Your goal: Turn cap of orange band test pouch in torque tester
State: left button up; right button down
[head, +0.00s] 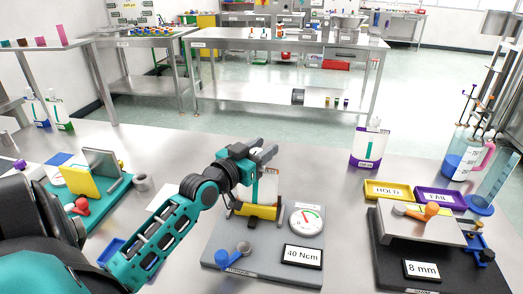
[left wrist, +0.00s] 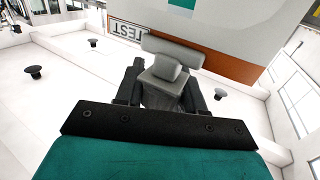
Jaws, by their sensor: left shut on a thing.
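The torque tester (head: 222,244) is a grey plate with a round dial, a yellow clamp (head: 262,211), a blue lever and a "40 Ncm" sign. Whether the pouch is seated in the clamp is unclear. My right gripper is not in view.
A purple-banded pouch (head: 366,148) stands at the right behind a yellow HOLD tray (head: 390,191) and a purple FAIL tray (head: 441,198). An "8 mm" fixture (head: 385,240) is at right. A teal fixture with a yellow block (head: 81,184) is at left. The table behind the tester is clear.

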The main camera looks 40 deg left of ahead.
pick_arm(q)
jog(key=o, duration=1)
jog(key=shift+c, duration=0.2)
jog(key=s, duration=1.3)
jog(key=shift+d+b, duration=0.25)
jog(key=shift+b, duration=0.2)
